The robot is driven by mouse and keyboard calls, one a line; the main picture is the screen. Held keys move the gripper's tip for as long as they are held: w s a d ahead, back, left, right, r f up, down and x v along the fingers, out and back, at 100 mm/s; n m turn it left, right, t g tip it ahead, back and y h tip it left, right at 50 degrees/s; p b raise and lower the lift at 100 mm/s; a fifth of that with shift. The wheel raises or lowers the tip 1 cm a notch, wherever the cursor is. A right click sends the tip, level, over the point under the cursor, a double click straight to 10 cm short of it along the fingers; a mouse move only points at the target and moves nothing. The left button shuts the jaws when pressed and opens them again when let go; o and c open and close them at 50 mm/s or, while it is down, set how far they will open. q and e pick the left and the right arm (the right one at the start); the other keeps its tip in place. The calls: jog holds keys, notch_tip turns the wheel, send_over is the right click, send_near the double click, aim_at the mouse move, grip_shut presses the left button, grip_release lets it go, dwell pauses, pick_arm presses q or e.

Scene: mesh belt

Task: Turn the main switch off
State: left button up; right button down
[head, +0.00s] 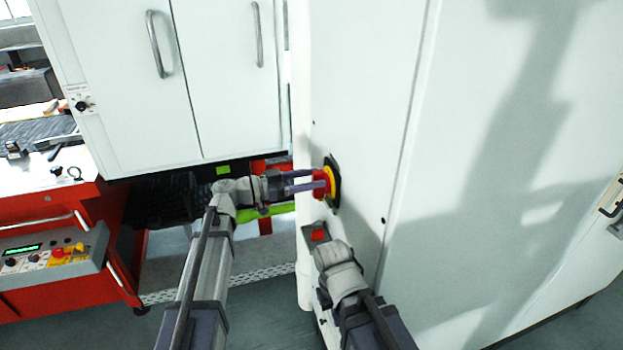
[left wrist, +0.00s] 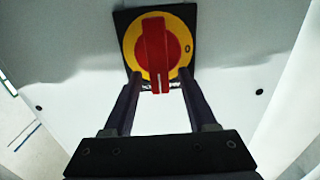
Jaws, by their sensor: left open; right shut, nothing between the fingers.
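The main switch is a red rotary handle (left wrist: 154,55) on a yellow disc (left wrist: 130,47) with a black square plate (left wrist: 188,14), on the white cabinet. In the left wrist view the handle stands upright. The switch also shows in the head view (head: 329,183), seen from the side. My left gripper (head: 320,184) is open. Its fingertips reach the switch, one on each side of the handle's lower part; I cannot tell whether they touch it. My right gripper (head: 318,238) is shut and empty, lower down near the cabinet's edge.
The white cabinet (head: 480,120) fills the right side. White cupboard doors (head: 225,90) with metal handles hang at the upper left. A red machine with a grey control panel (head: 50,252) stands at the lower left. Green floor (head: 545,335) shows at the bottom right.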

pick_arm(q)
grip_shut()
dwell(0.5)
